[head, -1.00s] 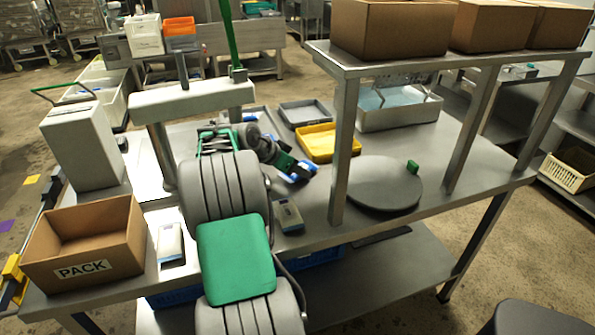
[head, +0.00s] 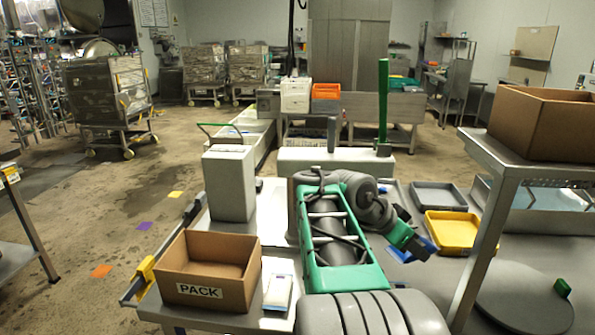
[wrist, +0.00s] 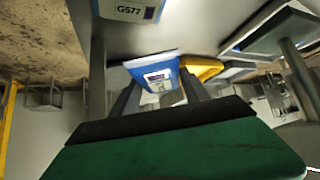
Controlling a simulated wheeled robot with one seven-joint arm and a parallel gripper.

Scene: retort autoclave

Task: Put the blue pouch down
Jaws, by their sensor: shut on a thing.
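The blue pouch (wrist: 152,68), with a white label, is between my gripper's fingers (wrist: 160,92) in the wrist view. In the head view, my gripper (head: 418,246) is over the bench, left of the yellow tray, with blue of the pouch (head: 400,254) showing beside it. My gripper is shut on the pouch. Most of the pouch is hidden in the head view, and I cannot tell whether it touches the bench.
A cardboard box marked PACK (head: 205,270) stands at the front left, with a pale pouch (head: 279,291) to its right. A yellow tray (head: 453,232), a grey tray (head: 438,196), and a round grey plate (head: 520,300) lie right. A shelf post (head: 485,225) stands close by.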

